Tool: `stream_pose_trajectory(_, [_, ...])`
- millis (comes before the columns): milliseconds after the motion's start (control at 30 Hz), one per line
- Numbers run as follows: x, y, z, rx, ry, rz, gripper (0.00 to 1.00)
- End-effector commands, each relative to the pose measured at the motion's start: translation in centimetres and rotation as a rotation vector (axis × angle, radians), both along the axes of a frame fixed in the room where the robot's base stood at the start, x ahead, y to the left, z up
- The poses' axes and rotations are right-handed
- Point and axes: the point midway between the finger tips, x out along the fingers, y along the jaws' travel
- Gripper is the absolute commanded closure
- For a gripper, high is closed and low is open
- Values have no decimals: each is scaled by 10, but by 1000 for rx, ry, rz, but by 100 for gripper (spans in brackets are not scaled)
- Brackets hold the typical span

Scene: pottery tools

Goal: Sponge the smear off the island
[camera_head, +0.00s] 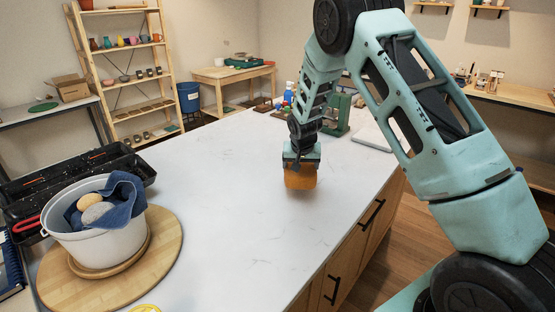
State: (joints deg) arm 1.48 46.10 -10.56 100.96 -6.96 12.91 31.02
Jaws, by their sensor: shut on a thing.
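My gripper (301,160) points down over the right part of the white island top (225,180). It is shut on an orange-brown sponge (300,178), which is at or just above the surface; I cannot tell if it touches. Faint grey veins run across the top. I cannot make out a clear smear, and the sponge and arm hide part of the surface.
A white bucket (105,235) with a blue cloth (122,200) and rounded lumps stands on a round wooden board (165,250) at the left. A black tray (110,160) lies behind it. A green device (337,115) and bottles stand at the far end. The middle is clear.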

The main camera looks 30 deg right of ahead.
Motion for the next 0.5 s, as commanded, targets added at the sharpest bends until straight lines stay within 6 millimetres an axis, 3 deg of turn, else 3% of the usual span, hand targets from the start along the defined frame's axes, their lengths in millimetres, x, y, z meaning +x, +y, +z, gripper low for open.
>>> stream_pose_trajectory(300, [2,-2,28,0,-1,1,39])
stream_pose_trajectory(500, [3,-3,36,1,1,1,39])
